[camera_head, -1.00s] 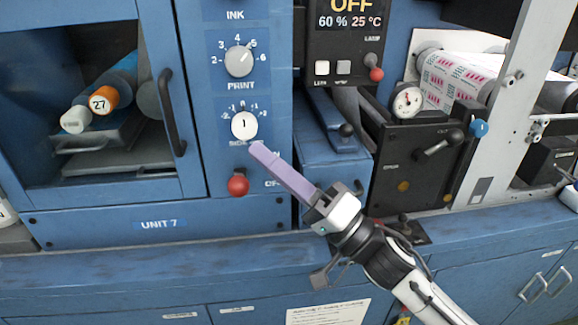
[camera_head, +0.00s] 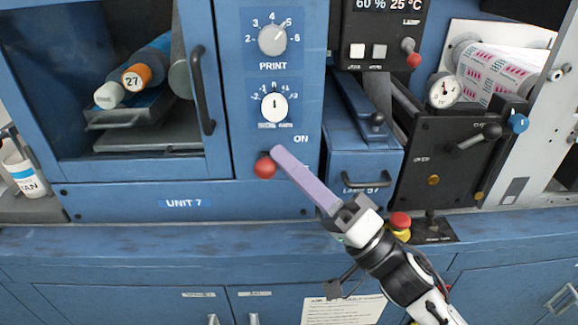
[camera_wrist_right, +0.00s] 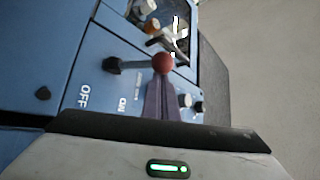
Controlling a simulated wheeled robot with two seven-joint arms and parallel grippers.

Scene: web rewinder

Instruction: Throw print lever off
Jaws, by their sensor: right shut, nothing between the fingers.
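The print lever ends in a red ball knob (camera_head: 265,166) low on the blue panel, below the PRINT dial and the smaller dial, left of the ON label. The OFF label is hidden in the head view. In the right wrist view the red ball (camera_wrist_right: 163,63) stands just beyond the fingertips, its dark stem running from the left; OFF and ON labels show there. My right gripper (camera_head: 279,152) has its long purple fingers shut and empty, tips at the knob's upper right. I cannot tell whether they touch it. My left gripper is not in view.
The PRINT dial (camera_head: 272,39) and a smaller white dial (camera_head: 273,107) sit above. A black door handle (camera_head: 201,90) is to the left. A small blue drawer (camera_head: 361,165) and a red push button (camera_head: 400,221) are to the right.

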